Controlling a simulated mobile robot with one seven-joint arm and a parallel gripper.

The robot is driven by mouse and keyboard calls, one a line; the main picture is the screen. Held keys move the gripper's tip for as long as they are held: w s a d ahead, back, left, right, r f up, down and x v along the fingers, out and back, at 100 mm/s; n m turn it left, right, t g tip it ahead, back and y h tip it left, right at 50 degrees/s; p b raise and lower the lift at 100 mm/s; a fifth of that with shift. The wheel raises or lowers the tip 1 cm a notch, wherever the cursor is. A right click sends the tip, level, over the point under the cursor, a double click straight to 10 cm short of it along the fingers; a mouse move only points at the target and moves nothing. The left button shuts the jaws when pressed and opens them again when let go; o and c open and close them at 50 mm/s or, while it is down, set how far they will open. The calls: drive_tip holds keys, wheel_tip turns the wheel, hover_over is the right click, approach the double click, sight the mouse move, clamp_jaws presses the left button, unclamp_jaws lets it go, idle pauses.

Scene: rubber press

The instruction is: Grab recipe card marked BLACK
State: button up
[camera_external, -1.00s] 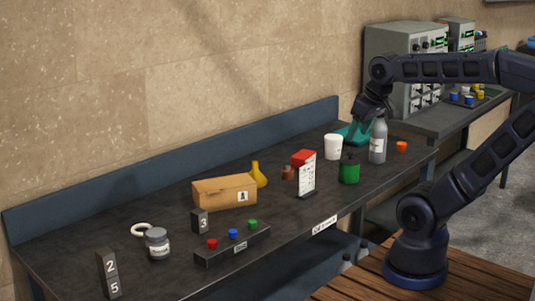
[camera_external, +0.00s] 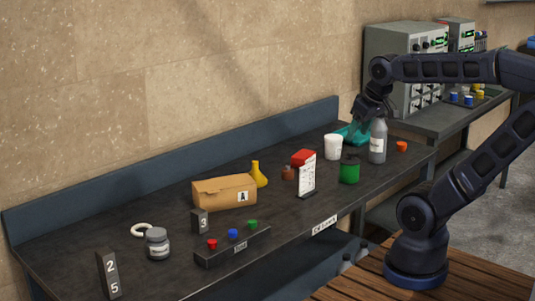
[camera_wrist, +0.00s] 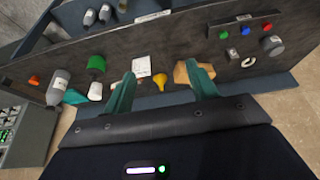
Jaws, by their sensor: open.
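A white card with a red top and dark print (camera_external: 307,176) stands on the dark workbench near its front edge, right of the middle. Its lettering is too small to read. A white printed card also shows in the wrist view (camera_wrist: 141,66), between and beyond my fingers. My gripper (camera_wrist: 160,70) has two teal fingers spread wide apart with nothing between them. In the external view my gripper points down over the back right of the bench, behind the grey bottle, apart from the card. Its fingertips there blend with a teal item.
A low back wall (camera_external: 170,165) edges the bench.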

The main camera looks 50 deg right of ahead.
idle(0.3)
drive_tip(key=c, duration=0.6)
drive_tip(key=shift+o, duration=0.2)
drive_tip(key=shift+w, duration=0.1)
drive_tip(key=n+g+h, duration=0.4)
drive_tip(key=n+g, duration=0.1)
drive_tip(key=n, duration=1.3)
approach(307, 165)
wheel_tip(307, 165, down, 3)
drive_tip(key=x, duration=0.5)
drive_tip(key=shift+d, duration=0.3)
drive_tip(key=shift+d+x, duration=0.1)
drive_tip(key=shift+x, duration=1.2)
drive_tip(key=shift+d+x, duration=0.15)
drive_tip(key=shift+x, duration=1.2)
